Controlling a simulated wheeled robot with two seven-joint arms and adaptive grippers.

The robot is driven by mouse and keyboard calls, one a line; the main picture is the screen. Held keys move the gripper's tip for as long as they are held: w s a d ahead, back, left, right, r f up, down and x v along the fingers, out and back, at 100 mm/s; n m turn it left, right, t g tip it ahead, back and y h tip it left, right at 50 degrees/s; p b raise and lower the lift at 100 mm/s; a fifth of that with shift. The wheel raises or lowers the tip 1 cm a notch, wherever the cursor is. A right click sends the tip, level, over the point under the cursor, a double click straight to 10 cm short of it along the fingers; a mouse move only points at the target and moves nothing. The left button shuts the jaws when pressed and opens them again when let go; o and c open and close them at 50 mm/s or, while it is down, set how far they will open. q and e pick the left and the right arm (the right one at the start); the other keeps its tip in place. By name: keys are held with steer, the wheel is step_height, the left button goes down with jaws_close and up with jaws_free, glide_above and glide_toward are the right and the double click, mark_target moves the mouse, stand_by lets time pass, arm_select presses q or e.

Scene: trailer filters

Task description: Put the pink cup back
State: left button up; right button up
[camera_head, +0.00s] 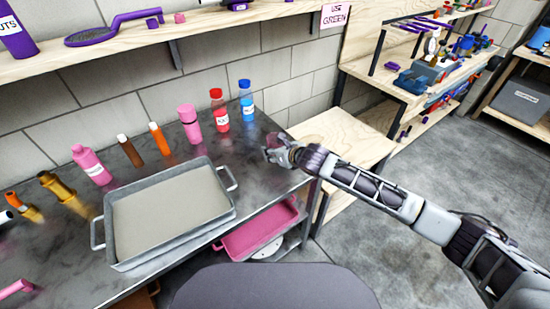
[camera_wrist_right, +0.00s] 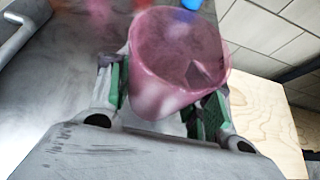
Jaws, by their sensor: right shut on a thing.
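The pink cup (camera_wrist_right: 178,65) is between the two green-padded fingers of my right gripper (camera_wrist_right: 165,100) in the right wrist view. I see its round rim and part of its inside, and it looks tilted there. In the head view my right gripper (camera_head: 272,150) is at the right end of the dark metal table (camera_head: 262,172). It is shut on the cup, which is mostly hidden by the gripper in that view. Whether the cup touches the table I cannot tell. My left gripper is not in view.
A grey tray (camera_head: 112,262) with handles stands on the table. Behind it are a pink bottle (camera_head: 90,165), pink container (camera_head: 189,125), red bottle (camera_head: 219,112) and blue bottle (camera_head: 246,101). A pink bin (camera_head: 262,240) sits below. A wooden surface (camera_head: 335,140) is at right.

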steer(key=shift+f, duration=0.15)
step_height(320, 180, down, 2)
steer(key=shift+f, duration=0.75)
steer(key=o, duration=1)
steer(key=shift+f, duration=0.1)
steer(key=shift+o, duration=0.5)
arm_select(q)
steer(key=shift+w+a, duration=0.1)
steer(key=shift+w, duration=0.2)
